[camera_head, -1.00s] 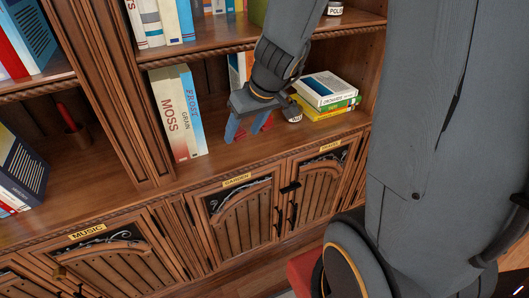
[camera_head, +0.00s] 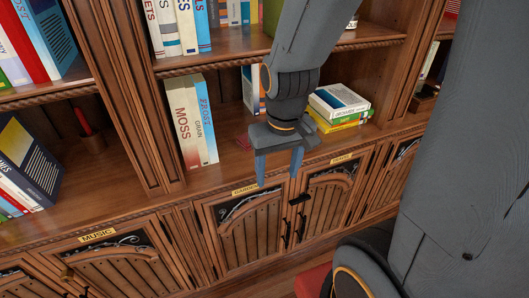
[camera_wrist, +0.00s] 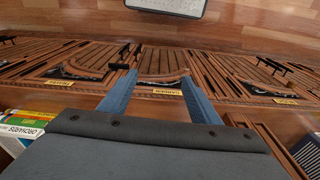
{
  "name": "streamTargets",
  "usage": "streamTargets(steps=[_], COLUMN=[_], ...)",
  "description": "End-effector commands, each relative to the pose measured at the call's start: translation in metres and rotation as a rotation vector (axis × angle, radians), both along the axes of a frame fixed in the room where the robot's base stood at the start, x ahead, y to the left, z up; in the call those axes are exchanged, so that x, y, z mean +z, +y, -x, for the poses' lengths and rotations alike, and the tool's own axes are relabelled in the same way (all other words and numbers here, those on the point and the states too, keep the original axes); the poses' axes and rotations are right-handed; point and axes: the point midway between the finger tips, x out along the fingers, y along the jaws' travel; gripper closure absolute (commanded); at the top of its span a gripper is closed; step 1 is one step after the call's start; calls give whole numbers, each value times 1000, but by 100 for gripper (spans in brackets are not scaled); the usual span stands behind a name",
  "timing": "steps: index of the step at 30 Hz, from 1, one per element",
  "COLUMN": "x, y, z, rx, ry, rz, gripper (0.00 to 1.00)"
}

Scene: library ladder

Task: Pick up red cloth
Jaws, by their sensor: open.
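In the wrist view, nothing is between the fingers of my gripper (camera_wrist: 158,80), and no red cloth shows there.
The MOSS book (camera_head: 182,125) stands upright left of my gripper. Several stacked books (camera_head: 338,103) lie to its right. Cabinet doors (camera_head: 240,235) are below. A pale dark-edged panel (camera_wrist: 168,5) lies on the floor.

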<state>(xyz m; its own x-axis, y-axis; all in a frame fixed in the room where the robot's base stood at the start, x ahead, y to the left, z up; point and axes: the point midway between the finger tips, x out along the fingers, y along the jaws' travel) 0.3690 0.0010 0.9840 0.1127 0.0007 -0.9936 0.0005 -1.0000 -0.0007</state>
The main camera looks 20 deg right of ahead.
Motion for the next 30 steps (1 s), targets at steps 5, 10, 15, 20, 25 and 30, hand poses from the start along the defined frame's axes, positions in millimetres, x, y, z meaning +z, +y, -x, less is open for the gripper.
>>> streamTargets(steps=[5,10,15,20,25,30], x=[0,-1,-4,-8,-12,-24], y=[-1,-12,-20,-13,-4,-2], z=[-3,-47,-125,-181,-208,-218], rx=[0,9,44,86,111,116], ry=[-6,-91,-260,-386,-450,-458], rz=[2,37,51,16,-22,-28], gripper=[35,35,35,35,35,35])
